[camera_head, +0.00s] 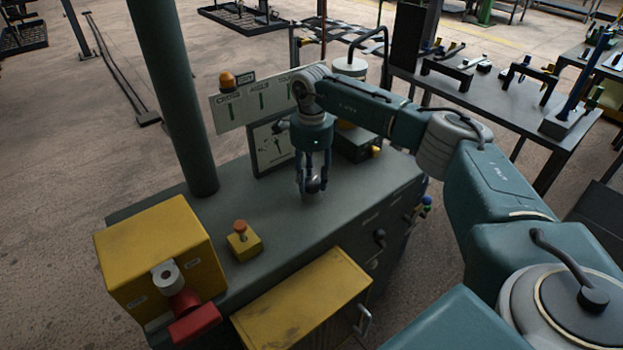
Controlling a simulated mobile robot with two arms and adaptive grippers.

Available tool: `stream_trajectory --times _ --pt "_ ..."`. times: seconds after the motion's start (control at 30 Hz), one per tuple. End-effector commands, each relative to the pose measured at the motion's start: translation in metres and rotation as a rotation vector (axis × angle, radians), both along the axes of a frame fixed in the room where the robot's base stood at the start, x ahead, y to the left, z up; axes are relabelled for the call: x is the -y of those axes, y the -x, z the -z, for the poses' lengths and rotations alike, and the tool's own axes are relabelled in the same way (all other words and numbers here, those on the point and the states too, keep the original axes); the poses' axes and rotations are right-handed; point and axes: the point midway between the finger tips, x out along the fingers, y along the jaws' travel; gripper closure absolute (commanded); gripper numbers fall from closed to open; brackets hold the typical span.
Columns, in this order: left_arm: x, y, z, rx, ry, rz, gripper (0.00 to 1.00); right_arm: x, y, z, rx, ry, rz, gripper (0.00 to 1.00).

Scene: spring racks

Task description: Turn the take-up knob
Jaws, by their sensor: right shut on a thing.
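My right gripper (311,184) reaches down from the right over the grey-green bench top (270,222). Its fingers are shut on a small dark rounded knob (315,184) low over the bench. The fingers hide much of the knob, so I cannot tell which way it is turned. I cannot read a label for it. My left gripper is not in view.
A yellow box (180,235) with a red handle (193,318) stands at the bench's left end. A yellow button box (243,245) is nearby. Behind the gripper are a sign board (236,107) and a dark green post (170,90). A table (480,100) stands at right.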

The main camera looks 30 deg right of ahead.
Motion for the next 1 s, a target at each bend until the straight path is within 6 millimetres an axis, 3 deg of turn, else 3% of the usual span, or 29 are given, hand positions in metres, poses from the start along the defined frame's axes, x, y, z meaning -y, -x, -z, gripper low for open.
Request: stream_trajectory --times 0.4,0.43,0.53,0.83,1.0 --pt "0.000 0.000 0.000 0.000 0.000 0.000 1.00 0.000 -0.001 -0.001 0.003 0.000 -0.006 0.88" --pt "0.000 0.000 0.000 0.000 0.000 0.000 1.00 0.000 -0.001 -0.001 0.003 0.000 -0.006 0.60" --pt "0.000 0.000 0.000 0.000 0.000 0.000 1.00 0.000 -0.001 -0.001 0.002 0.000 -0.005 0.43" --pt "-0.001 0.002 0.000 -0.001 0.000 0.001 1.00 0.000 0.000 -0.002 0.002 0.000 -0.005 0.43" --pt "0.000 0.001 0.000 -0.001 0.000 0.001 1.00 0.000 -0.001 -0.021 0.004 0.000 -0.006 0.43"
